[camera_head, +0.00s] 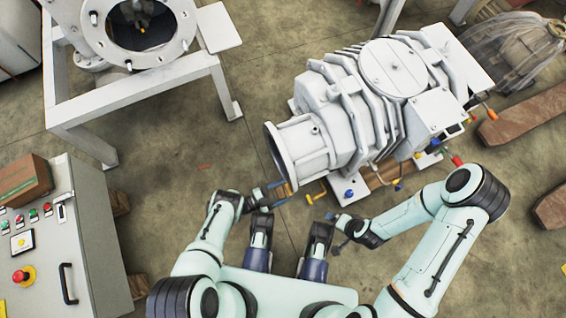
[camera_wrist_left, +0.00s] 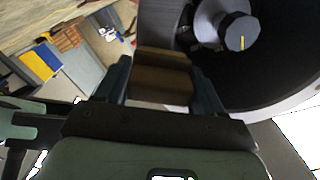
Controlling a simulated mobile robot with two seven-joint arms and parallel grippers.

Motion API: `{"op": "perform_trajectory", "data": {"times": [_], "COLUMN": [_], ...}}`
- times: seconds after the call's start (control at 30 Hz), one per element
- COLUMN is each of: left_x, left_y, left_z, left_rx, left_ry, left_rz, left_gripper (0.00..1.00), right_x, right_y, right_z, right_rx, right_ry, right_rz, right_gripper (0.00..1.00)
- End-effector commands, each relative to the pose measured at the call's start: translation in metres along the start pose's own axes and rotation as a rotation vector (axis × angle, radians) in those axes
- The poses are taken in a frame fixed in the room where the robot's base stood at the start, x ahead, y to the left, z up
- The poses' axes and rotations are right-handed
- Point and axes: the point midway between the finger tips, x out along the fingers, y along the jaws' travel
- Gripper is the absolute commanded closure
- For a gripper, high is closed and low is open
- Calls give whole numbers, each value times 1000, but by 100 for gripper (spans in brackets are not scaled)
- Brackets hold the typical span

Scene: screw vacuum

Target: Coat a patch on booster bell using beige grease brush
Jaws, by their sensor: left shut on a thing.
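The white booster bell (camera_head: 297,145) is the flared round end on the left of the pump in the head view. In the left wrist view, the bell (camera_wrist_left: 292,106) shows as a wide light rim around a dark opening with a round hub inside. My left gripper (camera_head: 279,192) is beside the bell's lower rim. In the left wrist view, the left gripper (camera_wrist_left: 162,82) is shut on a brown-beige block, the grease brush (camera_wrist_left: 160,78). I cannot tell whether the brush touches the bell. My right gripper (camera_head: 333,217) is low and right of the left one; its jaws are too small to read.
The pump body (camera_head: 350,105) fills the upper middle. A control cabinet (camera_head: 50,240) with buttons stands at left. A white frame (camera_head: 130,95) carries a round flanged vessel at upper left. Wooden beams (camera_head: 530,115) lie at right.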

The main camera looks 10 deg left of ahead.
Motion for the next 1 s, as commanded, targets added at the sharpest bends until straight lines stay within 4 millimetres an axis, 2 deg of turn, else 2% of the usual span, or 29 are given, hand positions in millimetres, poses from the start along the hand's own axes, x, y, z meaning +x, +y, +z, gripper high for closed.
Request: {"op": "perform_trajectory", "data": {"times": [0.13,0.47,1.0], "left_x": [2,2,-51], "left_y": [-11,-13,-12], "left_z": [6,5,6], "left_rx": [3,4,1], "left_ry": [2,4,1], "left_rz": [-3,-6,-3], "left_gripper": [56,56,56], "right_x": [7,6,4], "right_y": [2,2,1], "right_z": [1,1,0], "right_rx": [0,0,0], "right_ry": [-2,-2,-1], "right_rz": [1,1,0], "right_gripper": [6,6,6]}}
